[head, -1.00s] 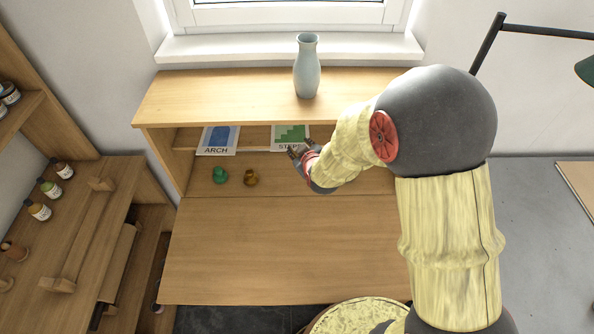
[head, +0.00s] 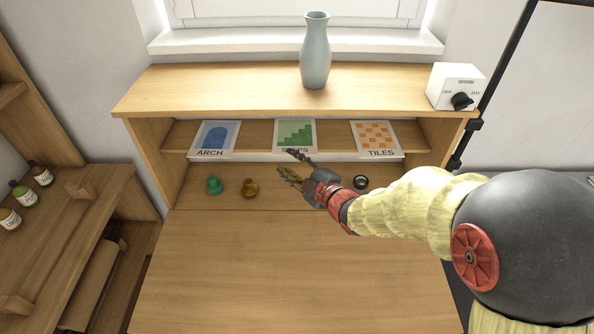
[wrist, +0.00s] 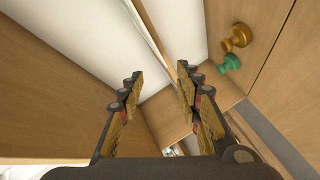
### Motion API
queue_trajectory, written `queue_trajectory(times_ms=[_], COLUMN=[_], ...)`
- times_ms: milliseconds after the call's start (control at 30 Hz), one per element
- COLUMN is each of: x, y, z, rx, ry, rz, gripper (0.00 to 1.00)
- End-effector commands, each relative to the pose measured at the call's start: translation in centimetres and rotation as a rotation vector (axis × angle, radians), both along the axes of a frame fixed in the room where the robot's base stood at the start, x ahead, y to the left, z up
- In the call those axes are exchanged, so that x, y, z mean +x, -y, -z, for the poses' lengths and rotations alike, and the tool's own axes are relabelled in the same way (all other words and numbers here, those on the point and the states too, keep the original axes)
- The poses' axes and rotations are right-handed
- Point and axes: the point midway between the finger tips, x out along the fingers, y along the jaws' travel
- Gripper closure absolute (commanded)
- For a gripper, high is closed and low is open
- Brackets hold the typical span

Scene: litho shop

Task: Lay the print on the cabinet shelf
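Three prints rest side by side on the cabinet shelf (head: 257,138): a blue ARCH print (head: 216,135), a green STEPS print (head: 295,131) and an orange TILES print (head: 374,134). I cannot tell whether they lie flat or lean. My gripper (head: 287,163) is in front of the shelf, by the lower edge of the STEPS print, and covers part of its label. In the wrist view my gripper (wrist: 158,95) has its two fingers spread, with nothing held between them.
A green knob-like piece (head: 214,185), a brass one (head: 250,188) and a dark ring (head: 361,182) stand below the shelf. The front worktop (head: 270,260) is clear.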

Motion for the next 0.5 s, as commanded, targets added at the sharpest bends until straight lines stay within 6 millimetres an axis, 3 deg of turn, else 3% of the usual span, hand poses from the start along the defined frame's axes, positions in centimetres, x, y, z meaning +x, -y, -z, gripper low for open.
queue_trajectory(times_ms=[500], x=[0.69], y=[-0.61], z=[0.16], rx=[-0.002], ry=[0.005], rz=[-0.006], gripper=[0.66])
